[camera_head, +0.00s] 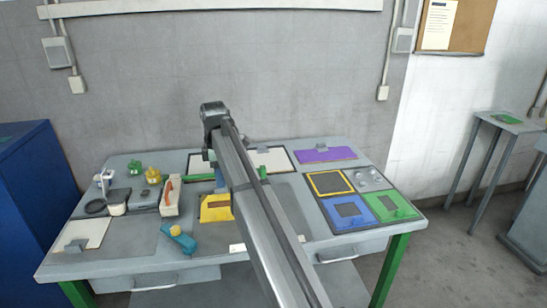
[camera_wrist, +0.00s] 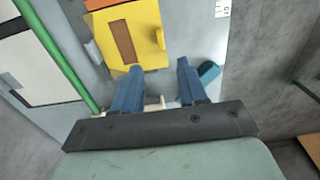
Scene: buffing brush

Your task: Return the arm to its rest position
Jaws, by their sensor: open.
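My arm (camera_head: 262,220) stretches over the grey worktable (camera_head: 130,240) from the lower right toward the back middle. My gripper (camera_wrist: 157,72) shows in the wrist view as two blue fingers spread apart with nothing between them. Ahead of the fingertips lies a yellow plate with a brown rectangle (camera_wrist: 147,25). In the head view the arm partly covers this yellow plate (camera_head: 214,212). The arm hides most of the gripper there; only a bit of blue shows beside it.
A green rod (camera_head: 200,178) runs near the gripper. An orange-handled white block (camera_head: 170,198) and a blue tool with yellow knob (camera_head: 178,240) stand left of the arm. Coloured trays, including a green one (camera_head: 390,207), lie right. A purple plate (camera_head: 325,155) lies at the back.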

